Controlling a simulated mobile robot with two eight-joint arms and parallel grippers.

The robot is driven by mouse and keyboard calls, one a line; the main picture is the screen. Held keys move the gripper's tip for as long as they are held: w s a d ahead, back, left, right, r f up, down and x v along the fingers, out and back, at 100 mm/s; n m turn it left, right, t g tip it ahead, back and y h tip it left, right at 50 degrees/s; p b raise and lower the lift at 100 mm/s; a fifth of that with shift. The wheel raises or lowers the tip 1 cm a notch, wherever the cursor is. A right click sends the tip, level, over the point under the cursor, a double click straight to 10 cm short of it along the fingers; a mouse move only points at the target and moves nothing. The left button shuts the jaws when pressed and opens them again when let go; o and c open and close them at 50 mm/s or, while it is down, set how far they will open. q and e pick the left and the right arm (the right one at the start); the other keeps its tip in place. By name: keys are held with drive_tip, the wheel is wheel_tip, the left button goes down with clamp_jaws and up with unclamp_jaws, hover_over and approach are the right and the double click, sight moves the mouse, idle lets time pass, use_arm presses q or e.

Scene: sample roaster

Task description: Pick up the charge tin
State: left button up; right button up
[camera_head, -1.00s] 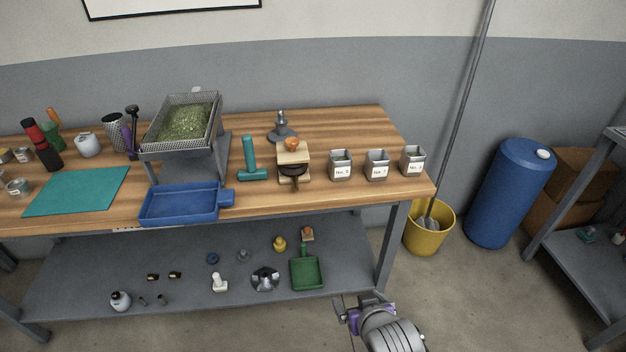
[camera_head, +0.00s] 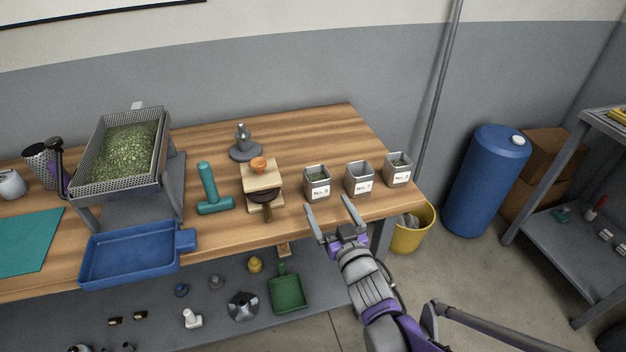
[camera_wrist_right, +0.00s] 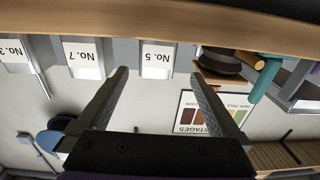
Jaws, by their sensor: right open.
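Three square grey metal tins with white number labels stand in a row near the right end of the wooden bench. No label naming a charge tin can be read. The left tin (camera_head: 317,185) looks like No. 5 in the upside-down wrist view (camera_wrist_right: 157,62). The middle tin (camera_head: 359,180) is No. 7 (camera_wrist_right: 84,58). The right tin (camera_head: 398,170) holds something greenish. My right gripper (camera_head: 331,212) is open and empty at the bench's front edge, in front of the left and middle tins. In the wrist view the left tin appears between its fingertips (camera_wrist_right: 159,78). My left gripper is not in view.
Left of the tins stand a wooden stand with a dark pan (camera_head: 262,195), a teal T-shaped tool (camera_head: 211,190) and a grey-based tool (camera_head: 244,148). A blue tray (camera_head: 130,255) lies at the front edge. The bench behind the tins is clear.

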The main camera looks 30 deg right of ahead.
sight(319, 190)
drive_tip(key=shift+w+d, duration=0.15)
drive_tip(key=shift+w, duration=0.4)
drive_tip(key=shift+w+d+b, duration=0.25)
drive_tip(key=shift+w+b, duration=0.1)
drive_tip(key=shift+w, duration=0.9)
drive_tip(key=w, duration=0.2)
drive_tip(key=w+d+b, duration=0.1)
drive_tip(key=w, duration=0.2)
drive_tip(key=shift+w+d+f, duration=0.15)
drive_tip(key=shift+w+d, duration=0.15)
drive_tip(key=shift+w, duration=0.1)
drive_tip(key=shift+c, duration=0.2)
drive_tip(key=c, duration=1.4)
